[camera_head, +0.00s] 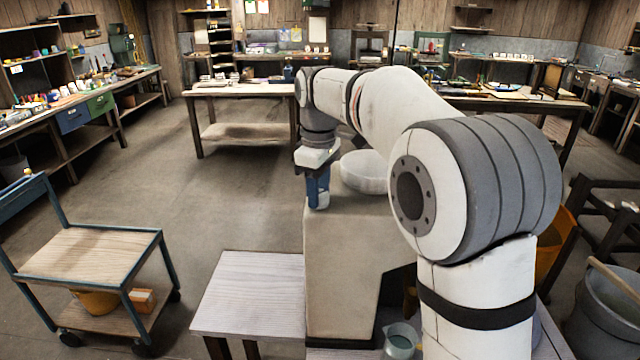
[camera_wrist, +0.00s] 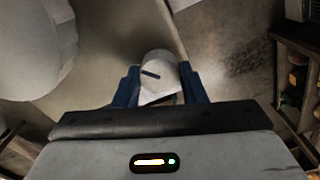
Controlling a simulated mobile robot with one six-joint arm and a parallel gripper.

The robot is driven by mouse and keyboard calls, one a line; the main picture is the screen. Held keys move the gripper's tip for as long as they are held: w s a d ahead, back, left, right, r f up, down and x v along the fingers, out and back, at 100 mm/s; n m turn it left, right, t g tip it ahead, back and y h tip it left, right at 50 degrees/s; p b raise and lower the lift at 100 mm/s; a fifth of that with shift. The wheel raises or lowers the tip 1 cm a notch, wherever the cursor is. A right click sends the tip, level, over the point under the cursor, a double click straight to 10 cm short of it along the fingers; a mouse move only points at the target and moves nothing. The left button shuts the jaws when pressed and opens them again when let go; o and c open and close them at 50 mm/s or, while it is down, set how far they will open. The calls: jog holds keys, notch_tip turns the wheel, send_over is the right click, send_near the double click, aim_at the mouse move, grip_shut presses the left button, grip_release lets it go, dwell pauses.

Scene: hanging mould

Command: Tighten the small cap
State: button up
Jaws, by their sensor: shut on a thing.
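The small cap (camera_wrist: 158,66) is a pale grey, round piece with a short dark bar on its face, in the upper middle of the wrist view. My gripper (camera_wrist: 158,88) is shut on it, with one blue finger on each side. In the head view my gripper (camera_head: 318,192) points down at the left end of the top of a pale plinth (camera_head: 345,255). The cap cannot be made out there behind the fingers. What lies under the cap is hidden.
A round whitish vessel (camera_head: 363,171) stands on the plinth close right of my gripper; a large pale round form (camera_wrist: 35,45) fills the wrist view's upper left. A pale wooden table (camera_head: 250,285) stands left of the plinth, a trolley (camera_head: 85,250) further left. Open floor lies between.

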jog(key=m+p, duration=0.1)
jog(key=m, duration=0.3)
jog(key=shift+r+m, duration=0.1)
jog(key=shift+m, duration=0.2)
jog(key=shift+m+p, duration=0.5)
jog(key=shift+m, duration=1.4)
jog(key=o, duration=1)
notch_tip(320, 180, up, 7)
jog(key=shift+r+b, duration=0.2)
jog(key=shift+b, duration=0.1)
jog(key=shift+r, duration=0.1)
